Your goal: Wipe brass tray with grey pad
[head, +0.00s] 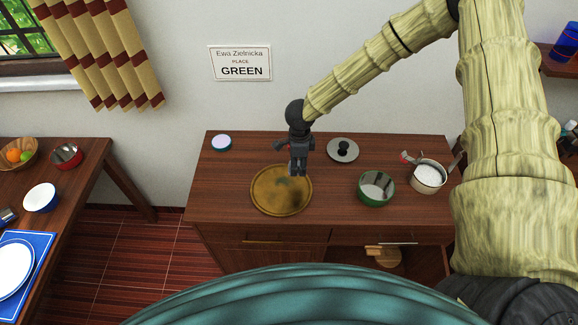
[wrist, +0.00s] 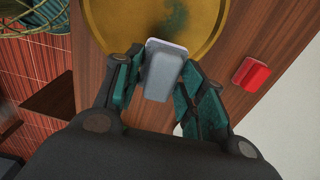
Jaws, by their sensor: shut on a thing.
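The round brass tray (head: 262,199) lies on the wooden counter top, with a dark smudge on its middle and lower right and a greenish patch near its centre. It also shows at the top of the wrist view (wrist: 101,22), with a dark green stain. My gripper (head: 298,168) is over the tray's upper right part in the head view. In the wrist view, my gripper (wrist: 157,92) is shut on the grey pad (wrist: 161,72), a pale block between its teal fingers. The pad overlaps the tray's edge there; I cannot tell whether it touches the tray.
A red block (wrist: 251,74) lies beside the tray. A green bowl (head: 376,189), a pot with white contents (head: 428,176), a lid (head: 343,150) and a round white-and-blue thing (head: 221,142) stand around. A wall sign (head: 240,63) reads GREEN. Counter left of the tray is clear.

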